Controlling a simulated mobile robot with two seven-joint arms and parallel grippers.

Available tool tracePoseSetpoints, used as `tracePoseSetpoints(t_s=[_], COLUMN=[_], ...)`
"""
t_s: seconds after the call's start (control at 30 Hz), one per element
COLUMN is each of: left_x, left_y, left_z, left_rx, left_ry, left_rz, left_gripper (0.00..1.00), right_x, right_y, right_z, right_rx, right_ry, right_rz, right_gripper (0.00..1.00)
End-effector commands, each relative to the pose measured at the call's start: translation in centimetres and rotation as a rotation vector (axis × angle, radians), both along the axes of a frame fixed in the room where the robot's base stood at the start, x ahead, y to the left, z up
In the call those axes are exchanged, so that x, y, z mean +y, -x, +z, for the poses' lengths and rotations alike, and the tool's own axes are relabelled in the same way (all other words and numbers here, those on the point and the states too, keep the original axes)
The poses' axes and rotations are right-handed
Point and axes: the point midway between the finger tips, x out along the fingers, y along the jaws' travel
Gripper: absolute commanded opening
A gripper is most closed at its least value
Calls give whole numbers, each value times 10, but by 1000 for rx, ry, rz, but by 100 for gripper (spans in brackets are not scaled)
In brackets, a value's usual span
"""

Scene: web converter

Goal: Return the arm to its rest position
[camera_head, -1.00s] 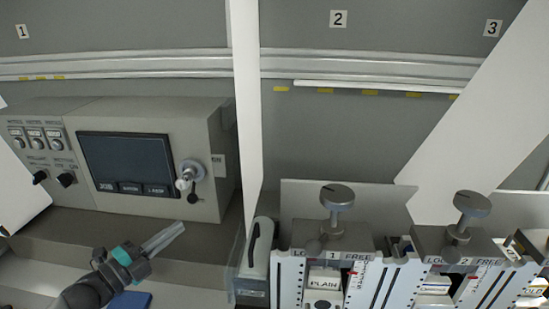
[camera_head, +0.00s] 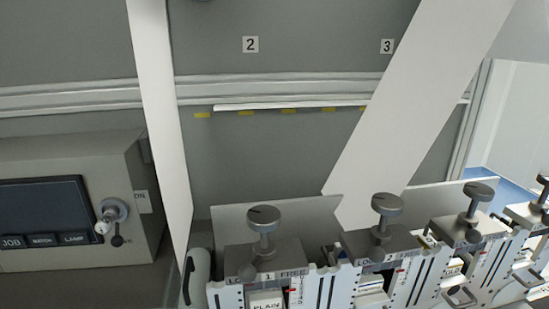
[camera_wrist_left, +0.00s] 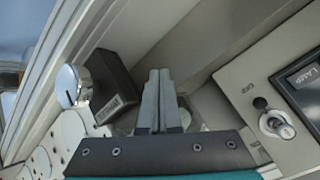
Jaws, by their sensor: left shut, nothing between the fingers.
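My left gripper (camera_wrist_left: 159,78) shows in the left wrist view with its two grey fingers side by side, shut and empty. It is not in the head view now. The fingers point toward a dark box (camera_wrist_left: 112,85) and a grey wall, with no visible contact. My right gripper is in neither view.
The grey control console (camera_head: 70,155) with its dark screen (camera_head: 40,208) and lever knob (camera_head: 112,212) is at left in the head view. Its lever (camera_wrist_left: 276,124) is at right in the wrist view. Several slotted units with round knobs (camera_head: 264,216) line the lower right.

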Motion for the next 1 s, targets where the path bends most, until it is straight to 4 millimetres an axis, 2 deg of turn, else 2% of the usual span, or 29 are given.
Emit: tracePoseSetpoints(t_s=[0.03, 0.2, 0.6, 0.87, 1.0], left_x=[-14, -52, -111, -110, -110], left_y=[12, 54, 127, 117, 115], left_z=[-3, -9, 3, -71, -118], left_rx=[53, 236, 528, 550, 568], left_ry=[51, 187, 362, 349, 345], left_rz=[28, 105, 186, 188, 188], left_gripper=[0, 0, 0, 0, 0], right_x=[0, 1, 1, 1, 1], right_y=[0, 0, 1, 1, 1], right_z=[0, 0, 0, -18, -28], right_rx=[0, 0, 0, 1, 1], right_ry=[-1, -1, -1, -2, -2], right_rz=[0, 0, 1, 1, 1], right_gripper=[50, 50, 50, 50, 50])
